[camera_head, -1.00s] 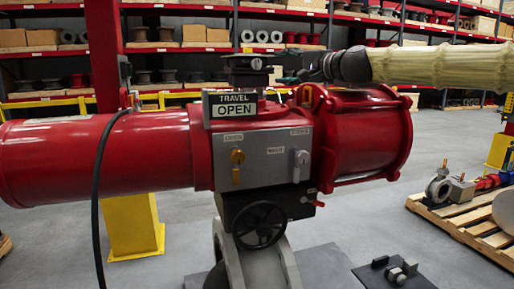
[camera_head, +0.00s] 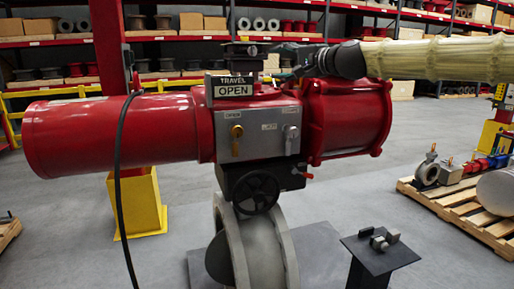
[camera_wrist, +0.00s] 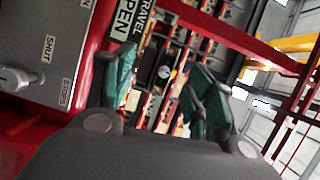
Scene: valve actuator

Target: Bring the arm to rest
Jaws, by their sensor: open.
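My gripper (camera_head: 288,74) is at the end of my arm, which reaches in from the right in the head view. It is above the red valve actuator (camera_head: 110,136), close to the black part (camera_head: 246,50) on top, behind the sign reading TRAVEL OPEN (camera_head: 233,87). In the wrist view my gripper (camera_wrist: 158,95) shows two green fingers spread wide with nothing between them. The grey control box (camera_wrist: 50,50) with a SHUT label and a silver knob (camera_wrist: 17,80) is on the left there. Whether the fingers touch the actuator cannot be told.
A black handwheel (camera_head: 256,191) hangs below the control box. A small black stand (camera_head: 375,256) with metal parts is at front right. A wooden pallet (camera_head: 462,213) with valve parts is at the right. A black cable (camera_head: 118,200) hangs at the left. Red shelves stand behind.

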